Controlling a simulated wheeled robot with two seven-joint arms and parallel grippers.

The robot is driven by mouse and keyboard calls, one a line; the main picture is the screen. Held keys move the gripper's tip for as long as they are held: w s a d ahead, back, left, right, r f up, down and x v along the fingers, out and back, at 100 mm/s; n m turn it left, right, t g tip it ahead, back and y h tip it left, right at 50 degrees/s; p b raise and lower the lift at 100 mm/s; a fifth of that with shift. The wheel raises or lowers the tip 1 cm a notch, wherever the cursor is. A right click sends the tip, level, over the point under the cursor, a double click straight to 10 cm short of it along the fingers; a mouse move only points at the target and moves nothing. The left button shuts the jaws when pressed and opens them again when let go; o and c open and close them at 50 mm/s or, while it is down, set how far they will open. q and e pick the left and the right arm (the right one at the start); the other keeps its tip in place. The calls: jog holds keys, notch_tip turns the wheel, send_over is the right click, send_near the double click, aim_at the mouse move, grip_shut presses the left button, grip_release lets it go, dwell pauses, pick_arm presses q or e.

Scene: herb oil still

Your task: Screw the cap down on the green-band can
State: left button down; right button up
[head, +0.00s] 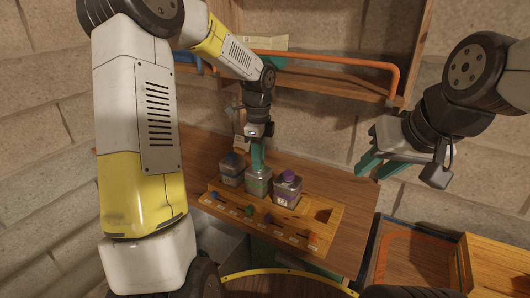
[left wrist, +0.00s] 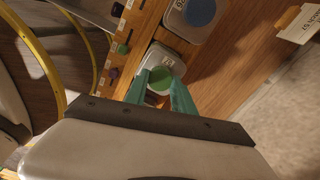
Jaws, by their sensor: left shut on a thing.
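The green-band can (head: 258,186) is the middle one of three clear square cans on the wooden table, and its top shows in the left wrist view (left wrist: 172,57). My left gripper (head: 257,165) points down over this can. Its teal fingers (left wrist: 165,88) are shut on the round green cap (left wrist: 160,79), one on each side. The cap is over the can's top; how far down it sits cannot be told. My right gripper (head: 380,165) is in the air at the right, its two fingers apart and empty.
The blue-capped can (head: 231,170) stands left of the green-band can and the purple-capped can (head: 287,189) right of it. A wooden rack (head: 290,226) with several small coloured knobs lies in front. An orange rail (head: 330,60) runs along the shelf behind. A wooden crate (head: 495,262) is at the right.

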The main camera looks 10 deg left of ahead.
pick_arm(q)
jog(key=c, duration=1)
grip_release()
jog(key=shift+o, duration=0.2)
jog(key=shift+c, duration=0.5)
jog(key=n, duration=2.5)
